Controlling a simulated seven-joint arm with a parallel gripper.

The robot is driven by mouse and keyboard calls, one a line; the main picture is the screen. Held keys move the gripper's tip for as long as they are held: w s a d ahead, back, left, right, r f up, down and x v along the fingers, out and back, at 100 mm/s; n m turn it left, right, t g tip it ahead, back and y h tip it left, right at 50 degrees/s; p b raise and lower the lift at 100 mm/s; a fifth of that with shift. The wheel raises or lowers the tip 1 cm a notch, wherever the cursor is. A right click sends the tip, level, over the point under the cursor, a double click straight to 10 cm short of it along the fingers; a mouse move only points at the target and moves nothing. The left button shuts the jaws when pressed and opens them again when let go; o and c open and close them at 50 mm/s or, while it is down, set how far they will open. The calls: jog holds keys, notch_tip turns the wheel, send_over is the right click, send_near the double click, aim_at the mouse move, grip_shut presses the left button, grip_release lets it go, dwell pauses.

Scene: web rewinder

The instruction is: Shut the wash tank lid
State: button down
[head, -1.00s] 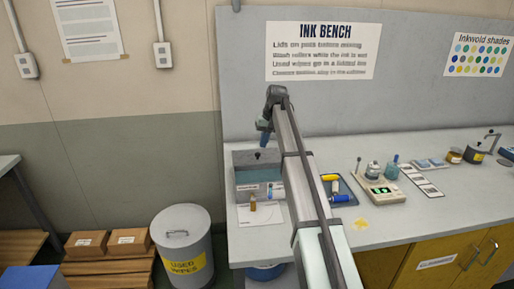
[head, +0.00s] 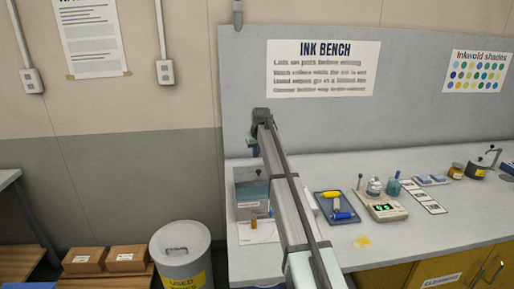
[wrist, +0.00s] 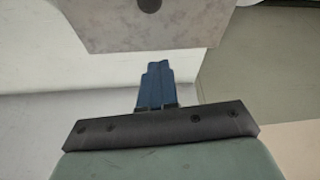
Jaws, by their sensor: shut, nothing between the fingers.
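The wash tank (head: 246,212) stands at the left end of the bench. A grey lid (head: 250,188) with a dark knob covers its top in the head view, and no blue liquid shows. I cannot tell whether the lid lies fully flat. My gripper (head: 252,143) is beyond and above the tank, near the back panel, its fingers barely visible past my arm. In the wrist view its blue fingers (wrist: 155,82) are together and empty. They point toward the edge of a speckled grey plate with a dark knob, apparently the lid (wrist: 140,30). My arm hides the tank's right side.
A small amber bottle (head: 253,221) stands in front of the tank. A used-wipes bin (head: 180,255) stands on the floor at left. The panel behind limits room.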

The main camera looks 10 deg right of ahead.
aim_at(255, 169)
jog(key=x, duration=0.3)
jog(key=shift+w+f, duration=0.1)
jog(key=shift+s+d+f, duration=0.1)
jog(key=shift+s+f, duration=0.05)
jog(key=shift+s, duration=0.4)
jog(key=shift+s+d+f, duration=0.1)
jog(key=shift+s+f, duration=0.1)
jog(key=shift+s, duration=0.35)
jog(key=shift+s+f, duration=0.1)
jog(key=shift+s, duration=0.25)
jog(key=shift+s+d+f, duration=0.1)
jog(key=shift+s, duration=0.4)
jog(key=s, duration=1.3)
jog(key=shift+s+f, duration=0.1)
